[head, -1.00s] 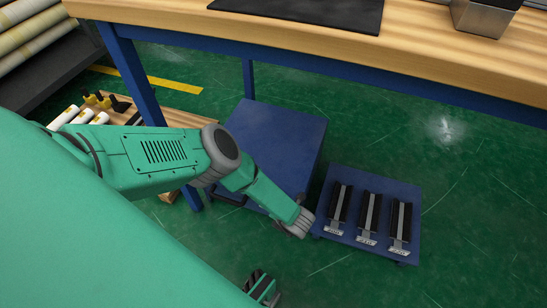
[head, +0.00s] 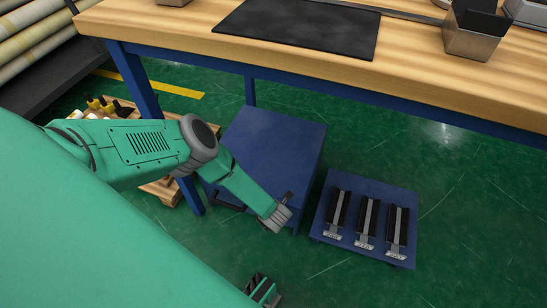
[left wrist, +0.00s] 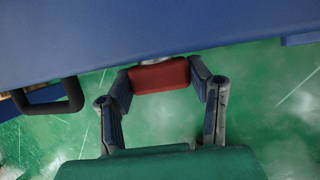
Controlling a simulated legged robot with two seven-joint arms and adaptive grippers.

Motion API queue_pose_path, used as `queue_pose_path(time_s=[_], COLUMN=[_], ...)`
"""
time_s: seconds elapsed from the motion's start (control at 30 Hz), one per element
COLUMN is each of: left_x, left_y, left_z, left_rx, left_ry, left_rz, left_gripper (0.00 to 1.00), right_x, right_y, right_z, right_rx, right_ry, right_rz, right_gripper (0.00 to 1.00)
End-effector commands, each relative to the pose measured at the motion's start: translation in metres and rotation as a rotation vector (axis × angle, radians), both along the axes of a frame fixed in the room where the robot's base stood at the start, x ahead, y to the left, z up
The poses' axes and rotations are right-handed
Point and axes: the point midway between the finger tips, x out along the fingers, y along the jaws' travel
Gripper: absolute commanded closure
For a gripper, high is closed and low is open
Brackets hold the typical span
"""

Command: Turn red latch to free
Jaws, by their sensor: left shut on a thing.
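The red latch (left wrist: 160,75) is on the side of a blue cart, just below its top edge, in the left wrist view. My left gripper (left wrist: 161,80) has its two fingers on either side of the latch and is shut on it. In the head view my left gripper (head: 277,216) is at the front right corner of the blue cart (head: 268,150), and the latch cannot be made out there. Part of my right gripper (head: 264,291) shows at the bottom of the head view; its fingers are too cut off to read.
A black handle (left wrist: 55,98) sticks out from the cart at the left of the wrist view. A low blue platform (head: 324,215) with three black and grey pedals stands to the right. A wooden workbench (head: 300,60) spans the back. Green floor (head: 470,200) is open at the right.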

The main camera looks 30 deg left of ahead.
Motion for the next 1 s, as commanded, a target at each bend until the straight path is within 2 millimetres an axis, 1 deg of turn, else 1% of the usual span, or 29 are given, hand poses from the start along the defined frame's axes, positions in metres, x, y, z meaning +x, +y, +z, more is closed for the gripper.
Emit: queue_pose_path(time_s=[0.1, 0.37, 0.9, 0.93, 0.97, 1.0], left_x=[-0.0006, 0.0002, 0.0005, 0.0005, 0.0005, 0.0004], left_y=[0.0003, 0.0001, -0.0006, -0.0006, -0.0005, -0.0004], left_z=[0.0008, 0.0002, 0.0001, 0.0001, 0.0001, 0.0001], left_rx=[-0.072, -0.174, -0.203, -0.204, -0.204, -0.203], left_ry=[-0.016, -0.042, -0.050, -0.049, -0.050, -0.050], left_rz=[-0.002, -0.001, -0.001, 0.000, 0.000, 0.000], left_gripper=[0.82, 0.82, 0.82, 0.46, 0.36, 0.32], right_x=[0.0000, 0.0000, -0.0001, -0.0001, -0.0001, -0.0001], right_y=[0.0000, 0.0000, 0.0000, 0.0000, 0.0000, 0.0000], right_z=[0.0032, 0.0039, 0.0040, 0.0040, 0.0040, 0.0040], right_rx=[0.000, 0.000, 0.000, 0.000, 0.000, 0.000], right_ry=[0.000, 0.000, 0.000, 0.000, 0.000, 0.000], right_rz=[0.000, 0.000, 0.000, 0.000, 0.000, 0.000], right_gripper=[0.60, 0.60, 0.60, 0.60, 0.60, 0.60])
